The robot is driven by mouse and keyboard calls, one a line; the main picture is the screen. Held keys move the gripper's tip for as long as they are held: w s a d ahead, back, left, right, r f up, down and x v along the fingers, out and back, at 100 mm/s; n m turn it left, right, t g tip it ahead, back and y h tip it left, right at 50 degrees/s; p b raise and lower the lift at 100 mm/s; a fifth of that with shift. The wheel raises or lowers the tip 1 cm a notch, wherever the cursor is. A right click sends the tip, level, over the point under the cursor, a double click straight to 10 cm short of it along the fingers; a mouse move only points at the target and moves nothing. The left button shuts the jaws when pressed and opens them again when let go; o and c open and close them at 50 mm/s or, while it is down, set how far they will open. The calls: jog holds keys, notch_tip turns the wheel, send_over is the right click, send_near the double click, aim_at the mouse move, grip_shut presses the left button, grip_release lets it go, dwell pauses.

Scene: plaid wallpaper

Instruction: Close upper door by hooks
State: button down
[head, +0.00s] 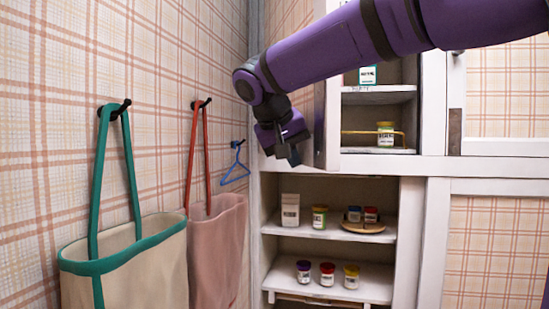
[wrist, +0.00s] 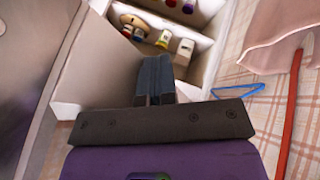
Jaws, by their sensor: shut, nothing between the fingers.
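The upper door (head: 320,100) by the hooks is a white-framed panel with plaid inside the frame. It stands partly open at the left of the upper cabinet, and its right part leaves shelves exposed. Black hooks (head: 121,107) are on the wall to its left. My gripper (head: 288,153) is in front of the door's lower part, with its fingers pointing down. In the wrist view the shut, empty fingers (wrist: 155,82) are beside a pale panel (wrist: 100,68), which seems to be the door. I cannot tell whether they touch. My arm hides the door's top.
A teal-trimmed bag (head: 125,265), a pink bag (head: 217,245) and a blue hanger (head: 235,168) hang on the left wall. Open lower shelves (head: 330,284) hold several jars. A closed plaid door (head: 500,100) is at the upper right.

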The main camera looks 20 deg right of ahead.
jog(key=w+d+n+t+y, duration=0.2)
jog(key=d+n, duration=0.4)
jog(key=d, duration=1.7)
jog(key=w+d+n+y, duration=0.1)
jog(key=w+d, duration=0.4)
jog(key=d, duration=0.4)
jog(key=w+d+n+t+y, duration=0.1)
jog(key=w+d+n, duration=0.1)
jog(key=w+d, duration=0.4)
jog(key=shift+w+d+n+y, duration=0.3)
jog(key=shift+d+y, duration=0.1)
jog(key=shift+d, duration=1.75)
